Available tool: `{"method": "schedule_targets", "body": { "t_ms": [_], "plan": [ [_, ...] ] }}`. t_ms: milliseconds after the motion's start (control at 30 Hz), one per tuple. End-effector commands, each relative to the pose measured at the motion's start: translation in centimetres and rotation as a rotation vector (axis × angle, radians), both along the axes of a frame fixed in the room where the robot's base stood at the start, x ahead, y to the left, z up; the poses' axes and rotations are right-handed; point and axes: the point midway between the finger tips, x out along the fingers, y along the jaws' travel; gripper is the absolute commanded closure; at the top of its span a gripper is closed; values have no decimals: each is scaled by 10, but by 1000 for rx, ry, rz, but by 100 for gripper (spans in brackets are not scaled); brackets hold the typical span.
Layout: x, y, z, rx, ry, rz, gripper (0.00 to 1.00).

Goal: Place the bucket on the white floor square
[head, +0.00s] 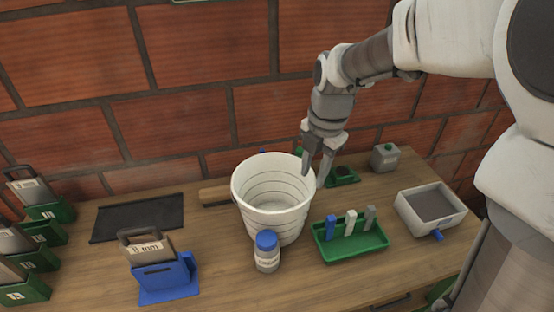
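A white ribbed bucket (277,222) stands upright on the wooden bench, open at the top, and looks empty. My gripper (318,178) comes down from the upper right, its fingers pointing down at the bucket's right rim. The two fingers look apart. One finger is at or close to the rim; I cannot tell whether the rim lies between them or whether they touch it. The white floor square is not in view; no floor shows clearly.
A lidded bottle (267,252) stands just in front of the bucket. A green tray (350,247) with upright tabs is to its right, then a grey box (430,208). A blue holder (165,279) and black mat (138,217) lie left. A brick wall (190,130) closes the back.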

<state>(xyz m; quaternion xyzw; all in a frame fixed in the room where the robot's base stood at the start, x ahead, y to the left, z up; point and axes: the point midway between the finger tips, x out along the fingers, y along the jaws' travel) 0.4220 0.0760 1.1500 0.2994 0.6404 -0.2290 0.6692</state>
Motion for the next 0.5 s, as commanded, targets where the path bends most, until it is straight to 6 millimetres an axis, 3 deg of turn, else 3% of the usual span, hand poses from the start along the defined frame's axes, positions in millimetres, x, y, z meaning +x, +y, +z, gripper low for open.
{"method": "schedule_targets", "body": {
  "t_ms": [300, 500],
  "plan": [
    [3, 6, -71, 0, 7, 0, 61],
    [7, 8, -103, -1, 4, -2, 61]
  ]
}}
